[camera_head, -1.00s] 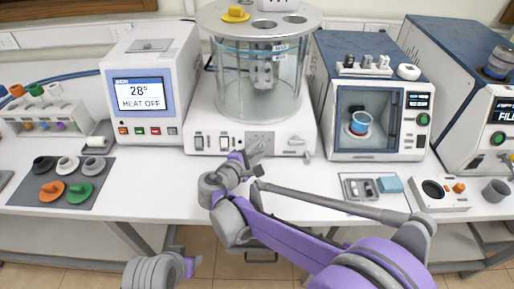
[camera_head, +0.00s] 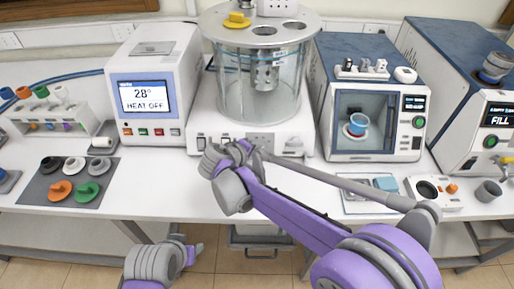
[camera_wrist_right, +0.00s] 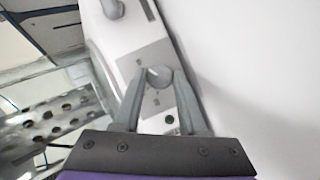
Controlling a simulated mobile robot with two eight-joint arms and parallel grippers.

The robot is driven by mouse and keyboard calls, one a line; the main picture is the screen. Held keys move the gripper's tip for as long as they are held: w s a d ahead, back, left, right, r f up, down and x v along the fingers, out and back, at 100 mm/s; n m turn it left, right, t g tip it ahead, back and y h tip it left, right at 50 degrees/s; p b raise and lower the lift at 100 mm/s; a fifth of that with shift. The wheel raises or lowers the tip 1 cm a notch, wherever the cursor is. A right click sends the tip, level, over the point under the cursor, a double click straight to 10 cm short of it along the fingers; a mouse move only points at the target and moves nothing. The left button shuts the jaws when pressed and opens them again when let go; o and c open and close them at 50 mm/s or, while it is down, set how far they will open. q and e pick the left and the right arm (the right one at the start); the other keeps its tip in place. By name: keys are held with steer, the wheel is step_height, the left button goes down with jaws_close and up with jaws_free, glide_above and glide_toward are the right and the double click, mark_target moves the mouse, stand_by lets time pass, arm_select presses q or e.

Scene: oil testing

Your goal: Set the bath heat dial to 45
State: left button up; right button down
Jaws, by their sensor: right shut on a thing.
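The bath is a glass jar (camera_head: 287,85) on a white base (camera_head: 204,118). The display (camera_head: 145,97) on the white unit left of it reads 28° and HEAT OFF. My right gripper (camera_wrist_right: 160,75) is shut on a small round grey dial (camera_wrist_right: 158,79) on a grey panel, one finger on each side. The dial's marks are too small to read.
A blue-topped chamber (camera_head: 368,55) with a window stands right of the bath. Coloured caps lie on a grey mat (camera_head: 36,190) at left. The front of the white table (camera_head: 165,190) is clear there.

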stand_by(0.3)
steer(key=shift+c, duration=2.3)
jaws_free()
steer(key=v, duration=1)
steer(key=shift+s+a+r, duration=0.15)
steer(key=shift+s+r, duration=0.1)
steer(key=shift+r, duration=0.05)
